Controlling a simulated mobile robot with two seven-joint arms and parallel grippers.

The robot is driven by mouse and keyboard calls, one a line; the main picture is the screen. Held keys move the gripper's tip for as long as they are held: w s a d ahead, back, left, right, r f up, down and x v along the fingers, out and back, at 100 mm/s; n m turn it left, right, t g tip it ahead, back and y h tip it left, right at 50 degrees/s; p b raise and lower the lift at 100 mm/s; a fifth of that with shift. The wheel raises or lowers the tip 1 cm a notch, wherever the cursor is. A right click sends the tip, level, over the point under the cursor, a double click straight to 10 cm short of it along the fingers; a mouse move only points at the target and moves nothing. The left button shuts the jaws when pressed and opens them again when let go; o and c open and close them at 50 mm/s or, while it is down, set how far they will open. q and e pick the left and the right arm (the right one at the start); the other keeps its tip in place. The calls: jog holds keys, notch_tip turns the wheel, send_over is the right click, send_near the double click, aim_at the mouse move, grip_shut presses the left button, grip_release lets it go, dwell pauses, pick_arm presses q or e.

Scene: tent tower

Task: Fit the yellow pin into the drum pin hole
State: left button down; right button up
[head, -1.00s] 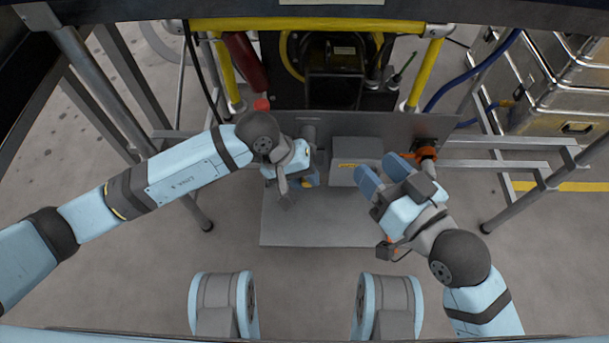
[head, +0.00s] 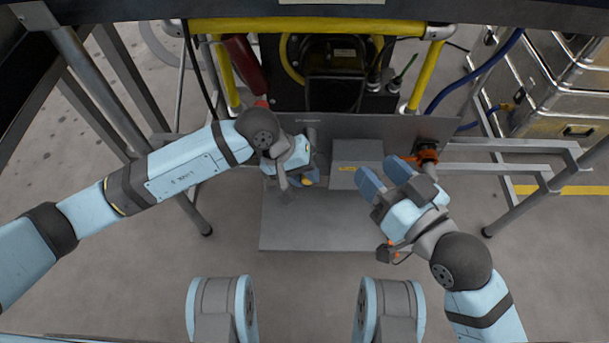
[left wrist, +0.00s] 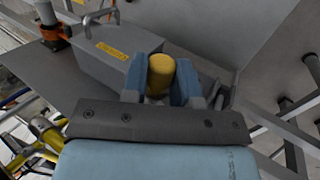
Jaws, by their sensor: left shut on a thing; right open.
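The yellow pin (left wrist: 161,75) stands between the two blue fingers of my left gripper (left wrist: 160,82) in the left wrist view. That gripper is shut on it, with the pin's rounded yellow end showing. In the head view my left gripper (head: 303,178) is low over the grey plate, left of a grey box, and only a small bit of the pin (head: 307,182) shows. My right gripper (head: 384,184) is open and empty, in front of the box's right side. I cannot make out the drum pin hole in either view.
The grey box (head: 358,158) with a yellow label sits on the grey plate (head: 315,232). An orange fitting (head: 426,157) is right of it. A yellow tube frame (head: 305,25) stands behind. The front of the plate is bare. Metal cases (head: 560,80) are at the right.

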pick_arm(q)
jog(key=shift+w+f+b, duration=0.2)
jog(key=shift+w+b, duration=0.85)
jog(key=shift+w, duration=0.4)
jog(key=shift+w, duration=0.1)
jog(key=shift+w+a+r, duration=0.1)
jog(key=shift+w, duration=0.25)
